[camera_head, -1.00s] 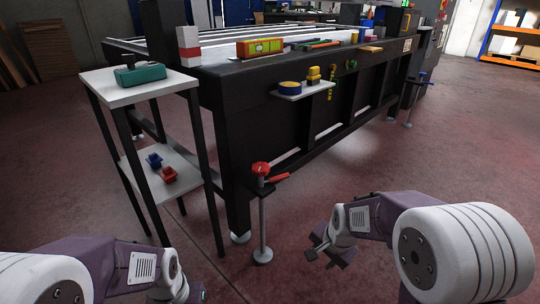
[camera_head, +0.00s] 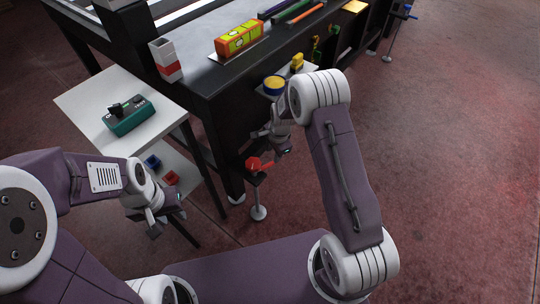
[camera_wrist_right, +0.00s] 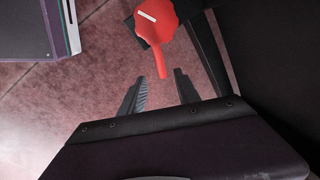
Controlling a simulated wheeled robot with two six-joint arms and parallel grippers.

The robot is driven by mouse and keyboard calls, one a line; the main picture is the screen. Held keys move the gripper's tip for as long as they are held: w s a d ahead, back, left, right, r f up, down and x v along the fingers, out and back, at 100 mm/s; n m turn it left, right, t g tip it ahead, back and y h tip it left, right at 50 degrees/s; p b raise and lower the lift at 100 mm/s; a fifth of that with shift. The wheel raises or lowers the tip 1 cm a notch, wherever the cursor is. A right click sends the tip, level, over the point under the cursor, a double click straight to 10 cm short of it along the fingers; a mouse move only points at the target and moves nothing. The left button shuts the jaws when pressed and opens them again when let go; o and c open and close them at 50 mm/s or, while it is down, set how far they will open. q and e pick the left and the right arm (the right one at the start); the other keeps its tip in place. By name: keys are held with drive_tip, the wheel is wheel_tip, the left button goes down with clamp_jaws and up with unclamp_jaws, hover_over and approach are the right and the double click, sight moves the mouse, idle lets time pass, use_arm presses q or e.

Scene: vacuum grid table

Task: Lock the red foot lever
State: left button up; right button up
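The red foot lever (camera_head: 260,165) sits at the top of a thin post with a round grey foot, beside the near corner of the dark table. In the right wrist view its round red head (camera_wrist_right: 157,20) is at the top, with a short handle pointing down toward my fingers. My right gripper (camera_wrist_right: 161,94) is open and empty. The handle tip lies just ahead of the gap between its fingers, with no contact visible. In the head view my right gripper (camera_head: 268,147) is just above the lever. My left gripper (camera_head: 165,222) appears open and empty, low at the left.
The dark table (camera_head: 205,85) stands behind the lever. A white side table (camera_head: 88,103) with a green device (camera_head: 128,115) is at the left. Floor at the right is free.

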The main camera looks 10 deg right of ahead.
sight(271, 163)
drive_tip(key=f+b, duration=0.1)
drive_tip(key=f, duration=0.2)
drive_tip(key=w+f+b, duration=0.1)
drive_tip(key=f, duration=0.1)
drive_tip(key=f+b, duration=0.1)
drive_tip(key=f, duration=0.2)
drive_tip(key=shift+w+a+f+b, duration=0.25)
drive_tip(key=shift+w+f+b, duration=0.05)
drive_tip(key=shift+b, duration=0.05)
clamp_jaws()
idle(0.9)
